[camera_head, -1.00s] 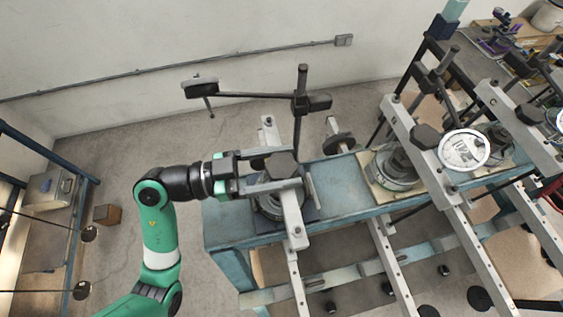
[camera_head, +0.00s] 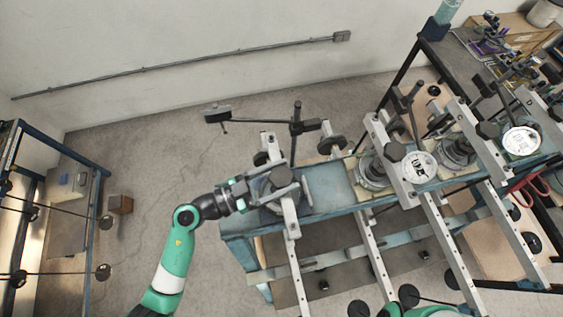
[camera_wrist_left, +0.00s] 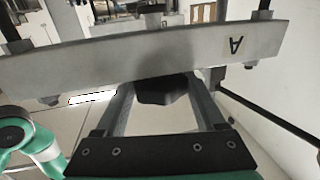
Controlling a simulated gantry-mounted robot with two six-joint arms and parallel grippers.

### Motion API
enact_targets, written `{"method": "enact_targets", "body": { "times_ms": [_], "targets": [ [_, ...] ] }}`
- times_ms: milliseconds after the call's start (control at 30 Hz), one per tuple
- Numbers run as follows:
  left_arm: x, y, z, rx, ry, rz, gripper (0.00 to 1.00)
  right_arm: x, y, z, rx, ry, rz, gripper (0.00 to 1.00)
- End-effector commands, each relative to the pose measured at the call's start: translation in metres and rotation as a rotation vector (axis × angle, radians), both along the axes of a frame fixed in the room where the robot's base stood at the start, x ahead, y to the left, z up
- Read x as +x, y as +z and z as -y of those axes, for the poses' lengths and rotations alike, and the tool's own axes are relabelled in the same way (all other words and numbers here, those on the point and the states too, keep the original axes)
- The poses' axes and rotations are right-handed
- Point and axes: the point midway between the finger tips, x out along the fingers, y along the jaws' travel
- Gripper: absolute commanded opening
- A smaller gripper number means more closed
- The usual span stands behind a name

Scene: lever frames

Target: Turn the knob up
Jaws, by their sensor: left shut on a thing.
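A dark faceted knob (camera_head: 281,175) sits on top of the nearest lever frame, at the left end of the blue bench. My left gripper (camera_head: 277,184) reaches in from the left with a finger on each side of the knob and is shut on it. In the left wrist view the knob (camera_wrist_left: 162,91) shows dark between the two fingers (camera_wrist_left: 160,106), partly under a pale metal bar (camera_wrist_left: 130,58) marked "A". The knob's far side is hidden by that bar. My right gripper is not in view.
More lever frames with round white dials (camera_head: 419,167) stand along the blue bench (camera_head: 328,187) to the right. A dark upright post (camera_head: 296,135) with a side arm rises behind the knob. A blue-framed rack (camera_head: 97,180) stands at far left; floor between is mostly clear.

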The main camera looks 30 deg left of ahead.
Motion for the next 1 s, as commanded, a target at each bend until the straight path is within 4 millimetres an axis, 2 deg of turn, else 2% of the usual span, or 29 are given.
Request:
{"method": "enact_targets", "body": {
  "times_ms": [33, 200, 600, 1000],
  "targets": [
    [-0.0011, 0.0060, 0.0013, -0.002, 0.020, -0.003, 0.16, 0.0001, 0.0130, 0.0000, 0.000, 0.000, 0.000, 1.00],
    [-0.0008, 0.0022, 0.0019, -0.001, 0.104, 0.000, 0.16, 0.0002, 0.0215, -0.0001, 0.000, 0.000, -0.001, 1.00],
    [0.0001, 0.0005, 0.0009, -0.001, 0.271, 0.005, 0.16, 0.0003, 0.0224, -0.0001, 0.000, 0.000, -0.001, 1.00],
    [0.0006, 0.0009, -0.0001, -0.002, 0.293, 0.006, 0.16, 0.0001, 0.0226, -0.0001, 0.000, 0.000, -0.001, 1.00]
  ]
}}
